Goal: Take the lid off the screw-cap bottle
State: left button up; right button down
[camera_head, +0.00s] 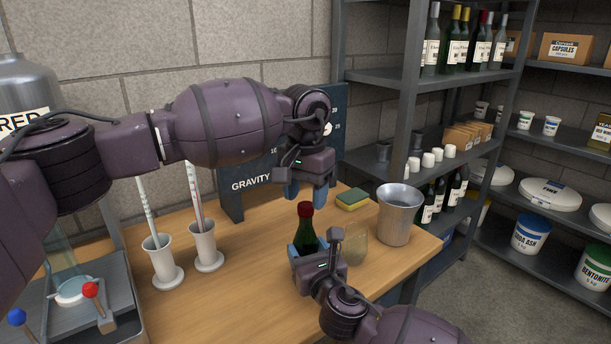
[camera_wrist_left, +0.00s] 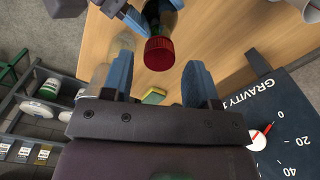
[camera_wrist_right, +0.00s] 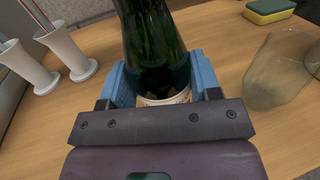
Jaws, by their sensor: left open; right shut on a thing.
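The screw-cap bottle (camera_head: 306,232) is dark green with a red lid (camera_head: 305,208) on its neck. It stands upright on the wooden table. My right gripper (camera_head: 306,252) is shut on the bottle's body, with its blue fingers on either side in the right wrist view (camera_wrist_right: 160,85). My left gripper (camera_head: 305,190) is open above the bottle. In the left wrist view, the red lid (camera_wrist_left: 159,53) is ahead of the left gripper's open blue fingers (camera_wrist_left: 160,85), apart from them. The bottle's base is partly hidden by my right gripper.
A clear glass (camera_head: 354,246) stands just right of the bottle, with a metal bucket (camera_head: 398,215) beyond it. A sponge (camera_head: 352,199) lies behind. Two white holders (camera_head: 162,263) with thin tubes stand left. The gravity board (camera_head: 250,186) is behind my left arm.

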pick_arm(q)
jog(key=shift+f, duration=0.95)
